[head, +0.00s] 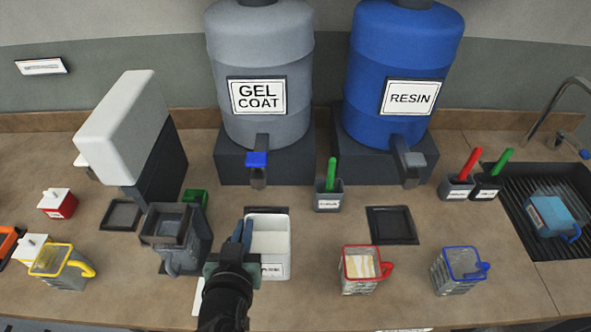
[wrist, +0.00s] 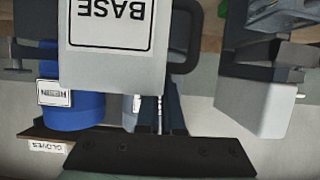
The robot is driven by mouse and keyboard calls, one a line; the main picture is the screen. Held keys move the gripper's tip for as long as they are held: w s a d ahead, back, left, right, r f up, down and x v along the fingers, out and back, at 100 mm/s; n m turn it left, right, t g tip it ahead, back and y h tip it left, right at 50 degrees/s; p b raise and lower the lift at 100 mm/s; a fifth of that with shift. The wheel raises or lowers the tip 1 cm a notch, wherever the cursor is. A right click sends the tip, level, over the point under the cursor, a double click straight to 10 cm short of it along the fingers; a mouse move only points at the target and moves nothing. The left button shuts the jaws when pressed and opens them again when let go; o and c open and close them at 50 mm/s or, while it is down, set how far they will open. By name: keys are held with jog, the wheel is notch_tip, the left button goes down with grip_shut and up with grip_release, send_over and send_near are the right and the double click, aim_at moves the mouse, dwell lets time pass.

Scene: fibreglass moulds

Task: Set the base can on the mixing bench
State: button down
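The base can is a pale, open-topped square can (head: 268,238) with a label on its front, left of centre in the head view. In the wrist view the can (wrist: 112,65) is close and upside down, its label reading BASE, with a dark handle loop at its side. My gripper (head: 240,238) is at the can's left side. Its fingers (wrist: 165,100) come close together at the handle and appear shut on it. Whether the can touches the brown worktop (head: 330,275) is unclear. No surface is marked as the mixing bench.
A red-rimmed cup (head: 362,270) and a blue-rimmed cup (head: 460,268) stand to the right. A dark square mat (head: 392,225) is empty. Gel coat (head: 255,60) and resin (head: 400,60) drums stand behind.

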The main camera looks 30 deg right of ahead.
aim_at(252, 251)
jog(key=shift+a+f, duration=0.1)
notch_tip(252, 251, down, 9)
jog(key=shift+f, duration=0.2)
jog(key=shift+s+f, duration=0.1)
dwell(0.4)
jog(key=shift+f, duration=0.1)
jog(key=c, duration=1.1)
grip_release()
jog(key=shift+o, duration=0.2)
